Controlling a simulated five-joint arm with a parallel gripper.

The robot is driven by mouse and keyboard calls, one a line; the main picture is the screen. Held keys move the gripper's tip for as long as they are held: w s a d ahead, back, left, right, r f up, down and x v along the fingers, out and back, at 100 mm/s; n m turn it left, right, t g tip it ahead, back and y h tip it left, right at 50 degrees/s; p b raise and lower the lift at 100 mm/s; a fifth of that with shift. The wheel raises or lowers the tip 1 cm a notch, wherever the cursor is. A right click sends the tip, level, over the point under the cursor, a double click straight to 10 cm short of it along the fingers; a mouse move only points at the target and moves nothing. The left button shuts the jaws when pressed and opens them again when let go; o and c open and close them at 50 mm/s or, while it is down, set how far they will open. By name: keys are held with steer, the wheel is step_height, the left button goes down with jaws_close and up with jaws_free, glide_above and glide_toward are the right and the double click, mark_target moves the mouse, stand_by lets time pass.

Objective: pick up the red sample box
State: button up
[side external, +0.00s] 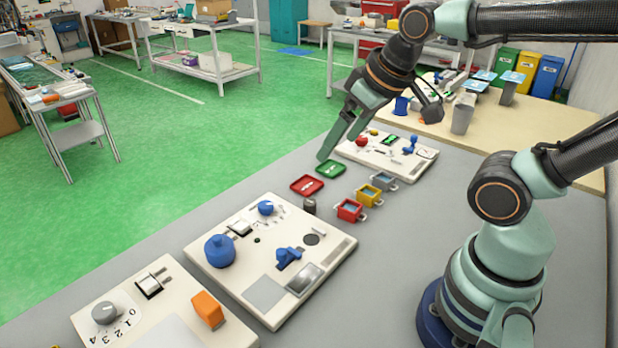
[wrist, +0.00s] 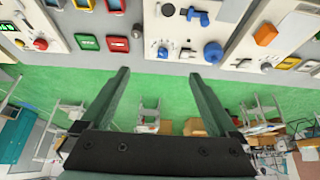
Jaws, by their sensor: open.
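The red sample box (side external: 349,211) is a small open-topped box with a handle. It stands on the grey table, nearest the camera in a short row with a yellow box (side external: 369,195) and a grey box (side external: 384,181). In the wrist view the red box (wrist: 115,5) is cut off by the top edge. My gripper (side external: 340,146) is open and empty, its fingers pointing down-left near the table's far edge, apart from the red box. In the wrist view its fingers (wrist: 159,74) are spread, with green floor between them.
A red tray (side external: 307,190) and a green tray (side external: 331,174) lie left of the boxes. A small dark knob (side external: 309,206) stands beside the red box. Panels with blue parts (side external: 330,238) and a dial (side external: 104,312) lie nearer; another panel (side external: 420,165) lies behind.

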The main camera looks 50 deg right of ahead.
steer(key=n, duration=0.1)
steer(key=n+g, duration=0.6)
steer(key=n, duration=1.2)
glide_above(349, 207)
step_height(349, 207, down, 11)
step_height(349, 207, down, 12)
steer(key=shift+d+f, duration=0.1)
steer(key=shift+f, duration=0.1)
steer(key=c, duration=1.5)
steer(key=shift+o, duration=0.2)
steer(key=shift+r, duration=0.15)
